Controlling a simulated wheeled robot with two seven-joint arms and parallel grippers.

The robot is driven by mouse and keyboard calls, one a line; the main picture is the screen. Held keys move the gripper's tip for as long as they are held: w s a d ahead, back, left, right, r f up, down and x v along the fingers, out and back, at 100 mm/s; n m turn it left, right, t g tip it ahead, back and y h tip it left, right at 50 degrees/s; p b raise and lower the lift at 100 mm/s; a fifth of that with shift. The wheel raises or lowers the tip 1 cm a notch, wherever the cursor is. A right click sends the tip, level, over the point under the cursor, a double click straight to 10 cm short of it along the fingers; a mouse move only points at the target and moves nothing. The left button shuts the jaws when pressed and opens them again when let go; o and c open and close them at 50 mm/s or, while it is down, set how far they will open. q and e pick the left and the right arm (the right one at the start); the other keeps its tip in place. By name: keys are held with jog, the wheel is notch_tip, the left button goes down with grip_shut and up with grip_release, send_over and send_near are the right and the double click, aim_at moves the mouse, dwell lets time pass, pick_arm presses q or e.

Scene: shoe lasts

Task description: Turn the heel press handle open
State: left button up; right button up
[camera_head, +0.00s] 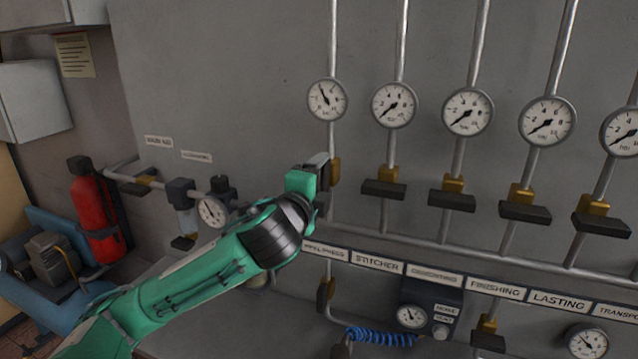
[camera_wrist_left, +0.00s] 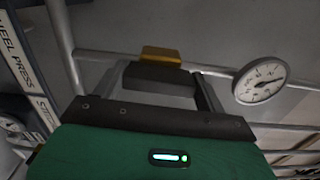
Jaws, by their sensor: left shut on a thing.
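The heel press valve is the leftmost of the row, under the leftmost gauge (camera_head: 327,99). Its brass body (camera_head: 335,170) shows just past my left gripper (camera_head: 322,178), which hides most of the handle in the head view. In the left wrist view the dark handle (camera_wrist_left: 157,76) sits between the two fingers of my left gripper, in front of the brass body (camera_wrist_left: 162,54). There the handle lies about in line with its pipe. My left gripper is shut on it. The leftmost gauge's needle points up-left. My right gripper is not in view.
Several valves with dark crosswise handles (camera_head: 384,189) stand to the right, their gauge needles pointing lower left. A label strip (camera_head: 377,263) runs below. A blue coiled hose (camera_head: 380,337) hangs lower down. A red cylinder (camera_head: 95,210) and a filter unit (camera_head: 187,210) stand left.

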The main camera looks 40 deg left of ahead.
pick_arm(q)
jog(key=shift+n, duration=0.4)
jog(key=o, duration=1)
